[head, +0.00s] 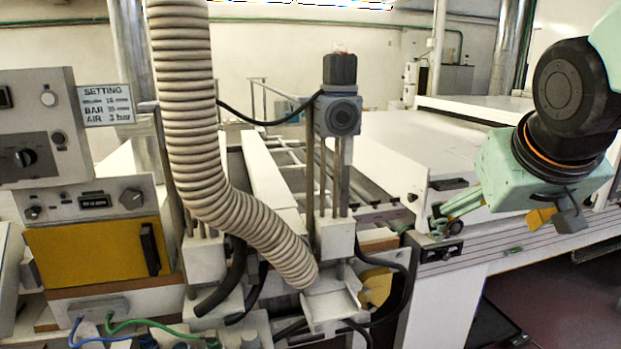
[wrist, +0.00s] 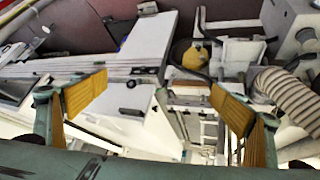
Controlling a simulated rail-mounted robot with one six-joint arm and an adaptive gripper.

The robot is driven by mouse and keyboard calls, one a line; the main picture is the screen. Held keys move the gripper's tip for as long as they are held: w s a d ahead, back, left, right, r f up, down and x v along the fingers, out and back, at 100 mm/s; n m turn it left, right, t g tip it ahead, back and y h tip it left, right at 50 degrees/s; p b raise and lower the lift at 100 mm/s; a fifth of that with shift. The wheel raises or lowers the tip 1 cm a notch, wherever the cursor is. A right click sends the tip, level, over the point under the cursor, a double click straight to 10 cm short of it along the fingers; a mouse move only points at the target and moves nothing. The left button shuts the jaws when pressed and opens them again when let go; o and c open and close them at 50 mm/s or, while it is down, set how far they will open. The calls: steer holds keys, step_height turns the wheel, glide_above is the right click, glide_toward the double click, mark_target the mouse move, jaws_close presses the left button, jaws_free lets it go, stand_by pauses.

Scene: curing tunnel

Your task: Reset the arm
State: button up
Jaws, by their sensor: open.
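In the wrist view, my gripper (wrist: 157,99) is open, with its two yellow-padded fingers wide apart and nothing between them. In the head view, my arm comes in from the upper right and its end hangs in front of the white machine (head: 423,150). A green finger linkage shows at its left and a yellow pad below it. I see nothing held.
A ribbed hose (head: 187,110) runs down the middle to a small metal tray (head: 335,306). A motor unit (head: 340,113) stands on posts beside it. A control panel with a yellow door (head: 92,252) is at left. Dark open floor (head: 560,300) shows at lower right.

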steer(key=s+a+f+g+y, duration=0.1)
steer(key=s+a, duration=0.4)
steer(key=s, duration=0.7)
steer(key=s+a+f+g+y, duration=0.1)
steer(key=s+a, duration=0.4)
steer(key=s, duration=0.7)
step_height(320, 180, down, 2)
steer(key=shift+f+n+g, duration=0.2)
steer(key=shift+n+g, duration=0.1)
steer(key=shift+g, duration=0.4)
steer(key=shift+a, duration=0.1)
steer(key=shift+c, duration=0.9)
